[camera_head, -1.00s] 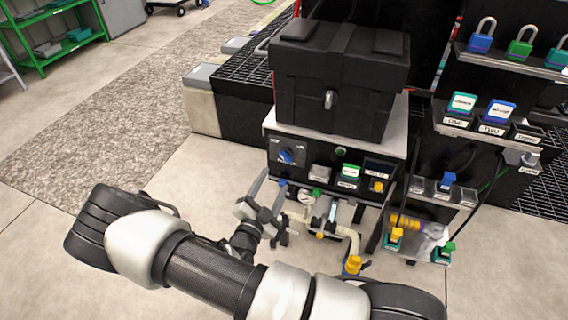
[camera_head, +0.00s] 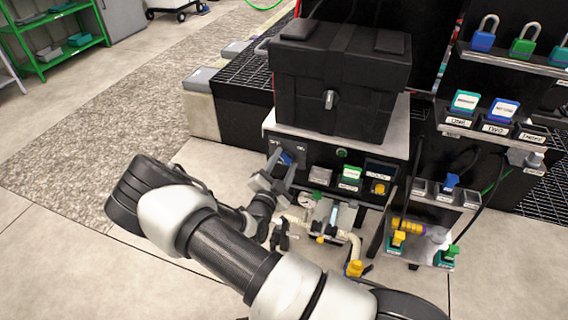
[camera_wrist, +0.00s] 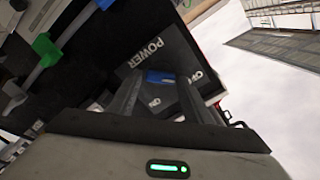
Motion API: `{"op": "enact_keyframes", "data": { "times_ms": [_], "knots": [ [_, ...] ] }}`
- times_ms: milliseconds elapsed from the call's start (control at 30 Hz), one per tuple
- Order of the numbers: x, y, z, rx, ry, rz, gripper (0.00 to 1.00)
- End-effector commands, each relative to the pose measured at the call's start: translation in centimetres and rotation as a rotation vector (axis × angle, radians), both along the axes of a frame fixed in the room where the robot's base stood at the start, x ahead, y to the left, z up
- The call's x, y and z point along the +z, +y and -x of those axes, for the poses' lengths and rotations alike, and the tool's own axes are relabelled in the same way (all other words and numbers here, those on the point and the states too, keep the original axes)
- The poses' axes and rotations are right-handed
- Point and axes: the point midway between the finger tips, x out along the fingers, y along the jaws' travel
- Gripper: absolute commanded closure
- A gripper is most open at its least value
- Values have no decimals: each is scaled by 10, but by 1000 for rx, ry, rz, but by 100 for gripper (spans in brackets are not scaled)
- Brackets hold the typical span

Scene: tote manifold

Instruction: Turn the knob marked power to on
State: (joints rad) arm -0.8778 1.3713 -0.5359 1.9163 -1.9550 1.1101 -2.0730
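The blue power knob (camera_head: 286,158) is on the upper left of the dark front panel, partly hidden by my gripper. In the wrist view the knob (camera_wrist: 160,77) shows between the far ends of my two fingers, beside the white word POWER (camera_wrist: 146,52). A position label (camera_wrist: 197,76) shows near the right finger; another lies lower between the fingers, too small to read surely. My gripper (camera_head: 281,168) is at the panel with its fingers apart, one on each side of the knob. I cannot tell whether they touch it.
A black box (camera_head: 340,80) sits on top of the unit. A green-topped switch (camera_head: 351,174) and a yellow knob (camera_head: 379,188) are to the right on the panel. Pipes and valves (camera_head: 325,228) lie below.

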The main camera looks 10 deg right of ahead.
Motion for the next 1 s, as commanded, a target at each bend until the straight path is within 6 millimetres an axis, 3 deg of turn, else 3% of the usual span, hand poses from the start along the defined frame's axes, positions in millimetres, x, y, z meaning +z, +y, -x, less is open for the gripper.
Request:
{"op": "enact_keyframes", "data": {
  "times_ms": [33, 167, 567, 1000],
  "knots": [
    [0, 0, 0, 0, 0, 0, 64],
    [0, 0, 0, 0, 0, 0, 86],
    [1, 0, 1, 0, -35, -61, 86],
    [0, -1, 1, 0, -214, -373, 86]
  ]
}}
